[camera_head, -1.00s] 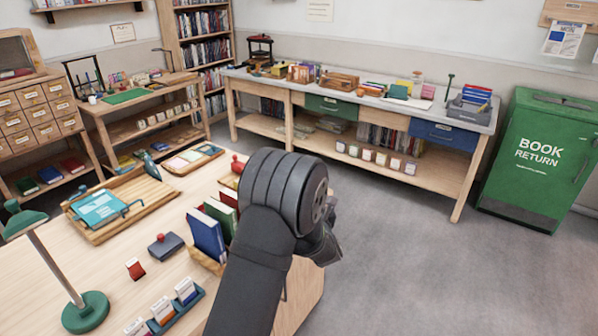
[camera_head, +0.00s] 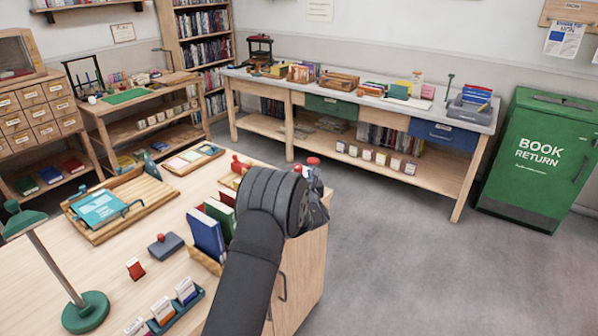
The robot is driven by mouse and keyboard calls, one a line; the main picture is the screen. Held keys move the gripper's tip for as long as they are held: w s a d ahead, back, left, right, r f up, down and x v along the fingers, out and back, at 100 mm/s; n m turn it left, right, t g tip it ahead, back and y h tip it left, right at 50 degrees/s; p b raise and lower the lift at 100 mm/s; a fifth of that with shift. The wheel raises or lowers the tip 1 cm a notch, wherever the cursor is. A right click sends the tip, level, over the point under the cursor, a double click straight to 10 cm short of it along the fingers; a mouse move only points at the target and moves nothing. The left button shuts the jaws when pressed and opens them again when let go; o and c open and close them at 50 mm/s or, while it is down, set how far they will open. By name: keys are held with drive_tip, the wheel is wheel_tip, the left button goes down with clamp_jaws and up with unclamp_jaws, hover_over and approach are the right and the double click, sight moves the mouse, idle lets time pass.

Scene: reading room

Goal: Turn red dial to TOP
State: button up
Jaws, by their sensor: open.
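My gripper (camera_head: 318,208) is at the right edge of the near desk, mostly hidden behind my dark wrist. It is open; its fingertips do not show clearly. A small round red-topped thing (camera_head: 313,161) shows just above my wrist, close to my gripper; I cannot tell whether it is the red dial or what it is mounted on. Another red knob-like thing (camera_head: 237,163) stands on the desk left of my wrist. No dial markings or TOP label can be read.
The near desk (camera_head: 120,250) bears a wooden tray with a teal book (camera_head: 98,209), upright blue and green books (camera_head: 206,236), a stamp pad (camera_head: 166,246) and a green lamp (camera_head: 84,312). Open floor lies right of it, up to the green book return bin (camera_head: 538,155).

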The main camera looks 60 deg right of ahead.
sight(299, 171)
drive_tip(key=shift+x, duration=1.95)
drive_tip(key=c, duration=1)
